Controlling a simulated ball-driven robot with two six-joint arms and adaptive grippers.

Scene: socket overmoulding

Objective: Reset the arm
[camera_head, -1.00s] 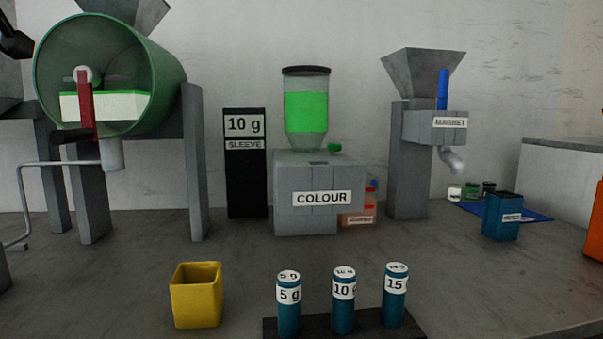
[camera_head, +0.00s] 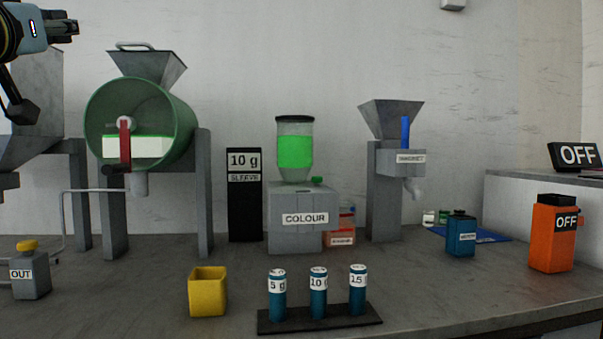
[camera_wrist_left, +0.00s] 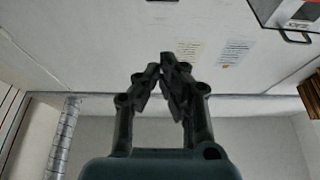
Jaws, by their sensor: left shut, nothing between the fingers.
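My left gripper (camera_head: 66,30) is at the top left corner of the head view, raised in the air in front of the wall. It also shows in the left wrist view (camera_wrist_left: 162,66), with its fingertips together and nothing between them. There it points toward a pale ceiling or upper wall, clear of any object. My right gripper is in neither view.
On the grey table stand a green drum machine (camera_head: 143,118), a COLOUR dispenser (camera_head: 303,218), a MAGNET hopper (camera_head: 400,162), a yellow cup (camera_head: 207,292), a rack (camera_head: 350,318) with three blue cylinders, a blue box (camera_head: 461,234), an orange OFF unit (camera_head: 552,238) and an OUT box (camera_head: 31,278).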

